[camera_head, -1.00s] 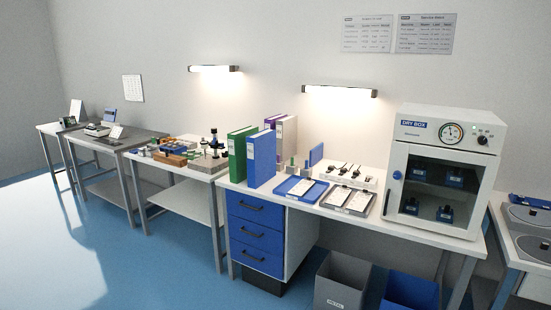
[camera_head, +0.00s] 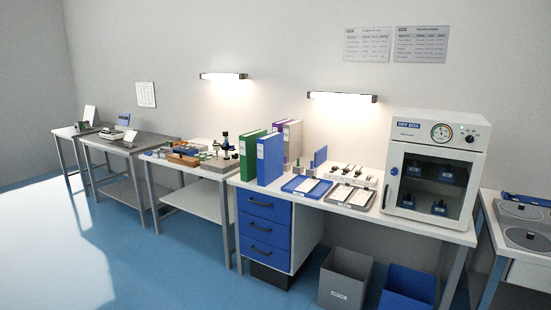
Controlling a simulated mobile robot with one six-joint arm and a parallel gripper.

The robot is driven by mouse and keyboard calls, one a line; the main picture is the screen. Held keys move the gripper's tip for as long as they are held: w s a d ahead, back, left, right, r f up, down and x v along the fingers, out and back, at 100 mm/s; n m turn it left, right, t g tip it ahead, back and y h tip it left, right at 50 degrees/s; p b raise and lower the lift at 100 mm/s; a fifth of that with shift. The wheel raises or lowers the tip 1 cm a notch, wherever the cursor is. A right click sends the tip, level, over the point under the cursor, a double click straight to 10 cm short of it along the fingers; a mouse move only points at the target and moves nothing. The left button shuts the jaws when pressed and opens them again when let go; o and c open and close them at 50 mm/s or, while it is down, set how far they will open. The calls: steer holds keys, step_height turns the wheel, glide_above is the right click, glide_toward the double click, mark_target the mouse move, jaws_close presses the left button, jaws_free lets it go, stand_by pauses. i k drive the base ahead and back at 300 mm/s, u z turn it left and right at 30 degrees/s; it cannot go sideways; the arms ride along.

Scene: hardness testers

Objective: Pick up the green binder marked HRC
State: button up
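A green binder (camera_head: 247,156) stands upright on the white bench, at the left end above the blue drawers. A blue binder (camera_head: 270,159) stands upright close to its right and nearer the front edge. No HRC marking can be read on the green binder from here. Behind these two stand a purple binder (camera_head: 279,127) and a grey-white binder (camera_head: 293,137). My gripper is not in view.
Trays (camera_head: 306,187) and small parts lie right of the binders. A white dry box (camera_head: 432,166) stands at the bench's right end. Grey (camera_head: 345,278) and blue (camera_head: 408,289) bins stand on the floor. The blue floor (camera_head: 150,255) in front is open at left.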

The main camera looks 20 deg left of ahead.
mark_target(247, 142)
steer(key=u, duration=0.35)
steer(key=i, duration=0.95)
steer(key=u, duration=0.4)
steer(key=i, duration=0.9)
steer(key=u, duration=0.6)
steer(key=i, duration=0.7)
steer(key=u, duration=0.75)
steer(key=i, duration=0.5)
steer(key=u, duration=0.75)
steer(key=i, duration=0.5)
steer(key=u, duration=0.3)
